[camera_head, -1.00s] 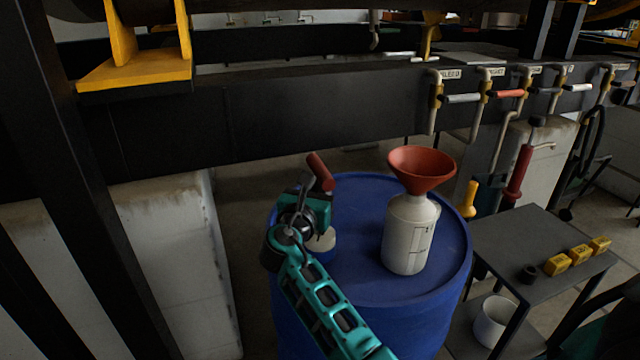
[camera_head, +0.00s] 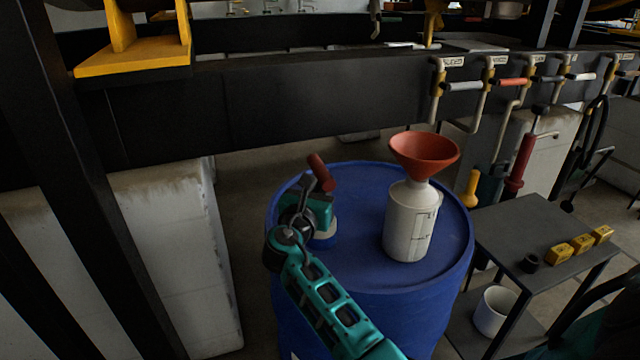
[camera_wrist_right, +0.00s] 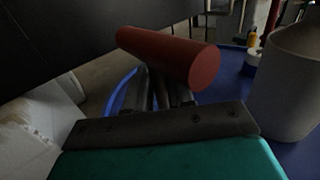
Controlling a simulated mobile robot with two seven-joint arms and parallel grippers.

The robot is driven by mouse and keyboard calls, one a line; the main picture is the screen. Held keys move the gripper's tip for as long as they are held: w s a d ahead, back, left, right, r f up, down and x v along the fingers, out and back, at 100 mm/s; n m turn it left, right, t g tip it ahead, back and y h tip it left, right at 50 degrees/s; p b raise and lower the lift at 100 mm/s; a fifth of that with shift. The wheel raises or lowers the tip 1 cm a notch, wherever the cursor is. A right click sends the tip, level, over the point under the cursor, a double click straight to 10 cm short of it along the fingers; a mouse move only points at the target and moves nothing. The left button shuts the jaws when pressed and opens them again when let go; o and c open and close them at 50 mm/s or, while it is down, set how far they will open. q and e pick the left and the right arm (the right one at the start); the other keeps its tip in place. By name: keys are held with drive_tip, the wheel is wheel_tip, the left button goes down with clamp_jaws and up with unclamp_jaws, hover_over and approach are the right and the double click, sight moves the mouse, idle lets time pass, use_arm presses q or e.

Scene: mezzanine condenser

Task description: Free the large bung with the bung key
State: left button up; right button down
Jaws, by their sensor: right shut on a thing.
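My right gripper (camera_head: 318,190) is over the left part of the blue drum (camera_head: 370,280), shut on the bung key. The key's red cylindrical handle (camera_head: 321,172) sticks up beyond the fingers. It fills the middle of the right wrist view (camera_wrist_right: 172,55), with grey metal below it between the fingers. A pale round fitting with a blue lower part (camera_head: 325,238), perhaps the large bung, shows on the drum top beside and under the gripper, partly hidden. The key's lower end is hidden, so I cannot tell whether it touches the bung. My left gripper is not in view.
A white jug (camera_head: 408,230) with a red funnel (camera_head: 425,150) stands on the drum, right of the gripper. A dark beam (camera_head: 270,105) runs behind. A grey table (camera_head: 530,235) with yellow blocks (camera_head: 581,243) stands at right. A pale block wall (camera_head: 170,260) is at left.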

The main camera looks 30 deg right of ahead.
drive_tip(key=shift+f+b, duration=0.6)
drive_tip(key=shift+f, duration=0.5)
drive_tip(key=shift+r+t+p, duration=0.15)
drive_tip(key=shift+t+p, duration=0.15)
drive_tip(key=shift+p, duration=0.25)
drive_tip(key=shift+d+n+t+y+p, duration=0.1)
drive_tip(key=shift+n+t+y+p, duration=0.8)
drive_tip(key=shift+n+y+p, duration=0.2)
drive_tip(key=n+t+y, duration=0.2)
drive_tip(key=y, duration=0.1)
drive_tip(key=shift+s+d, duration=0.1)
drive_tip(key=shift+r, duration=2.4)
drive_tip(key=shift+a, duration=0.2)
